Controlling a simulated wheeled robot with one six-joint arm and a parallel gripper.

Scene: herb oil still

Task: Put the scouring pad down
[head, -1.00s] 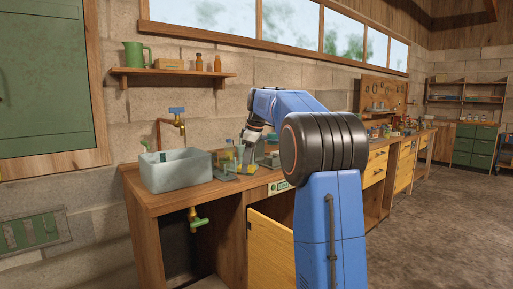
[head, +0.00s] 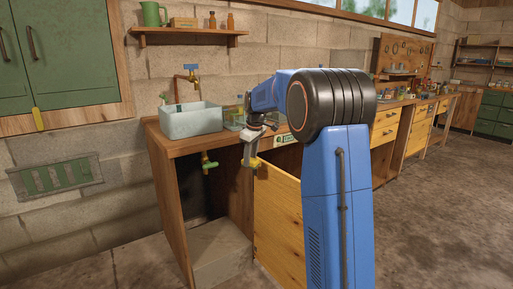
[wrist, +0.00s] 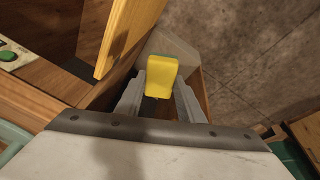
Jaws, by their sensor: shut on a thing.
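The scouring pad is a yellow block with rounded corners, seen between my fingers in the wrist view (wrist: 162,72). My gripper (wrist: 160,92) is shut on it, one grey finger on each side. In the head view my gripper (head: 250,158) points down in front of the counter, just above the top edge of the open cabinet door. The pad shows there as a small yellow patch (head: 254,162) at the fingertips. It is held in the air, clear of the counter top.
The wooden cabinet door (head: 278,215) stands open below my gripper; its edge is close by in the wrist view (wrist: 125,40). A stone sink (head: 190,121) sits on the counter (head: 185,147).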

